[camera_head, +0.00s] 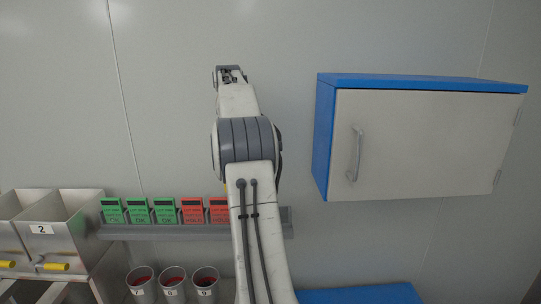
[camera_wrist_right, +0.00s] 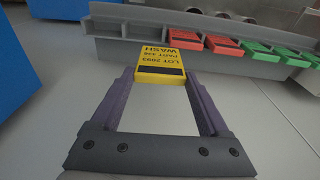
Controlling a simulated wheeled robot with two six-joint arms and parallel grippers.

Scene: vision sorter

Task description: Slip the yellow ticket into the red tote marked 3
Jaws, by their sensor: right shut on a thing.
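The yellow ticket (camera_wrist_right: 160,62) is printed with a lot number and the word WASH, upside down in the right wrist view. My right gripper (camera_wrist_right: 159,75) is shut on it, one finger at each side edge. The ticket is at the rack beside the red tickets; I cannot tell whether it still touches its slot. In the head view my right arm covers the gripper, and only a sliver of yellow (camera_head: 226,187) shows at the arm's edge. No red tote marked 3 is visible. My left gripper is out of view.
A grey wall rack (camera_head: 160,232) holds green tickets (camera_head: 138,211) and red tickets (camera_head: 192,211). Numbered cups (camera_head: 172,281) sit below. Steel bins, one marked 2 (camera_head: 75,228), stand at left. A blue-and-white wall cabinet (camera_head: 430,140) hangs at right; a blue surface (camera_head: 360,294) lies below.

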